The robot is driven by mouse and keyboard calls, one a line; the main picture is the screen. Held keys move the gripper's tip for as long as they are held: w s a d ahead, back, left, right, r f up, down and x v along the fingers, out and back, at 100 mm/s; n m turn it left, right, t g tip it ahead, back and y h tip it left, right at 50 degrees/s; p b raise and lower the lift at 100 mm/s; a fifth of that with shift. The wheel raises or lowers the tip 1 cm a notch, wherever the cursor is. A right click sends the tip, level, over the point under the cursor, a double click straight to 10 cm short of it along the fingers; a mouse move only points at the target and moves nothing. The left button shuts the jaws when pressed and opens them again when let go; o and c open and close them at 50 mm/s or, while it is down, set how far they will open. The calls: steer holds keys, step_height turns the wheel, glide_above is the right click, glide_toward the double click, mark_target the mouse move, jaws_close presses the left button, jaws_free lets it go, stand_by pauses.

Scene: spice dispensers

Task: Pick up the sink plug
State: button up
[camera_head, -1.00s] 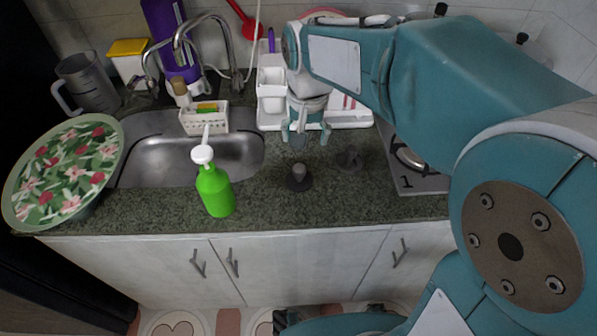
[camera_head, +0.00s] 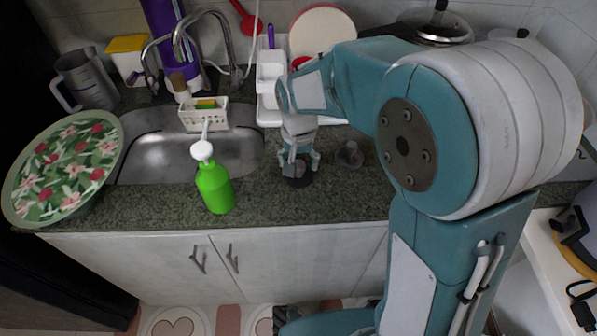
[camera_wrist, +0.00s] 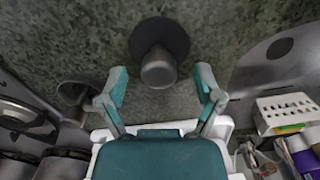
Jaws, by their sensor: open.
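A dark grey sink plug with a round flat base and a short knob stands on the green stone counter; its base (camera_head: 297,182) shows below my gripper in the head view. In the wrist view the plug (camera_wrist: 158,66) is just beyond the fingertips, its knob roughly centred between them. My gripper (camera_head: 299,163) points down over the plug, open and empty; the wrist view shows its two fingers (camera_wrist: 160,82) spread apart. In the head view the fingers partly hide the knob. A second, similar dark piece (camera_head: 350,155) stands to the right; it also shows in the wrist view (camera_wrist: 74,93).
A green pump bottle (camera_head: 214,187) stands left of the plug at the sink's front edge. The steel sink (camera_head: 150,160) has a white sponge caddy (camera_head: 204,116) at its back. A flowered round lid (camera_head: 62,170) lies far left. Counter in front of the plug is clear.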

steer(key=shift+f, duration=0.55)
jaws_close()
steer(key=shift+r, duration=0.65)
steer(key=s+d+r, duration=0.4)
steer(key=s+r, duration=0.7)
steer(key=s, duration=0.2)
steer(key=shift+s+r, duration=0.15)
steer(key=shift+r, duration=0.1)
